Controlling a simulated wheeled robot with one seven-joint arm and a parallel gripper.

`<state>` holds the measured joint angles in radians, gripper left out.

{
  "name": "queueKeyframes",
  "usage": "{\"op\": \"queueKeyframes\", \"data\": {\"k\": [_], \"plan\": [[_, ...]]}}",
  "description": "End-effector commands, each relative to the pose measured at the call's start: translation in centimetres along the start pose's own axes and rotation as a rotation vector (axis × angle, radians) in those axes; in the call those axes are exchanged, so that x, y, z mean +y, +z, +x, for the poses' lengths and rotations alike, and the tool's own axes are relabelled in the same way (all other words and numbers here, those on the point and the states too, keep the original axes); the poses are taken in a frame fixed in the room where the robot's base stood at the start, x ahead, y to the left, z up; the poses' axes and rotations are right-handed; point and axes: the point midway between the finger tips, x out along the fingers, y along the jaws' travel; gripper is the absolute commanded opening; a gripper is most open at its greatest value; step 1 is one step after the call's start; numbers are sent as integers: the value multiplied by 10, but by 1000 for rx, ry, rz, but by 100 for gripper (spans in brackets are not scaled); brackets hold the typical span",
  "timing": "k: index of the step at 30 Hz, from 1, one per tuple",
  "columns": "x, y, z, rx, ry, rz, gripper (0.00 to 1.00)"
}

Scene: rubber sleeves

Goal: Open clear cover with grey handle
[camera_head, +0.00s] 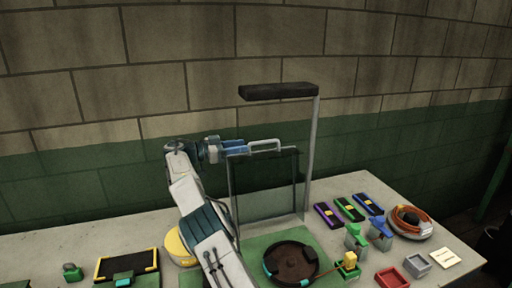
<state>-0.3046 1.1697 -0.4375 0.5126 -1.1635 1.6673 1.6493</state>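The clear cover (268,203) stands roughly upright at the back of a green base, in the middle of the view. Its pale grey handle (265,146) is at the top edge. My gripper (243,147), with blue parts, is at the left end of the handle, touching or very close to it. Whether its fingers are closed around the handle is too small to tell. My arm comes up from the bottom and hides part of the table left of the cover.
A post with a dark top bar (279,91) rises behind the cover. A dark round dish (292,262) sits on the green base (259,243) in front. Small coloured parts, an orange coil (408,217) and trays (392,278) stand right; a black-yellow tray (127,266) lies left.

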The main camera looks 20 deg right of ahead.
Motion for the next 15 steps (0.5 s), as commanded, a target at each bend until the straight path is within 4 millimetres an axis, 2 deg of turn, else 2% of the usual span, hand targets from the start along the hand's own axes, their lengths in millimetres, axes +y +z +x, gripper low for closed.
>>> {"op": "queueKeyframes", "data": {"k": [6, 9, 15], "plan": [[1, -3, 39, -2, 2, -3, 34], [0, -3, 52, -1, 1, -1, 34], [0, -1, 65, -1, -1, 0, 34]]}}
